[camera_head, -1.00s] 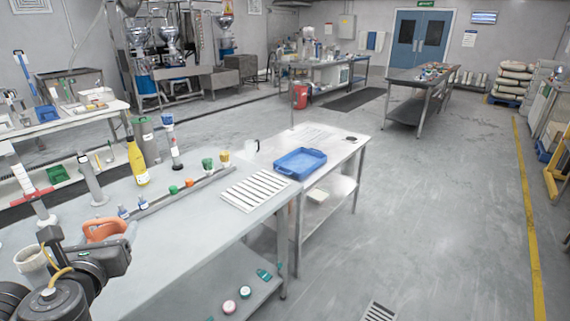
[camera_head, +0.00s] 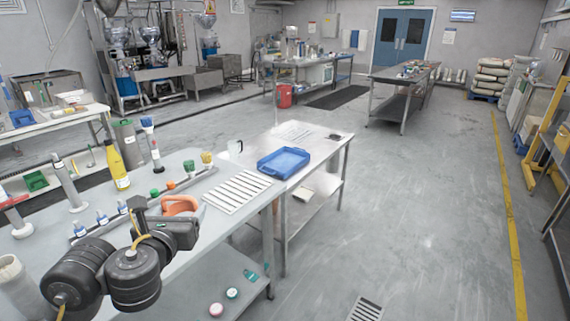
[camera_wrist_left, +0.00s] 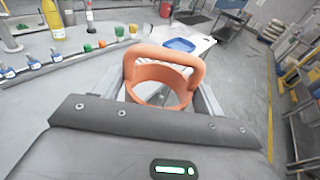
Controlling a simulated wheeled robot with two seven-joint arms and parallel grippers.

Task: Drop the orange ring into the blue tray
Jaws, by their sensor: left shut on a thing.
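The orange ring (camera_head: 180,204) is a thick band with a raised loop handle. In the left wrist view the ring (camera_wrist_left: 163,76) sits between the two fingers of my left gripper (camera_wrist_left: 165,100), which is shut on it. In the head view my left gripper (camera_head: 187,215) holds the ring above the front edge of the grey bench; part of the ring is hidden behind my wrist. The blue tray (camera_head: 284,163) stands on the far table, up and right of the ring, and looks empty. The tray also shows beyond the ring in the left wrist view (camera_wrist_left: 180,44).
A white slatted rack (camera_head: 237,191) lies on the bench between the ring and the tray. A yellow bottle (camera_head: 116,167) and several small coloured-capped bottles stand along the bench. The floor to the right is open.

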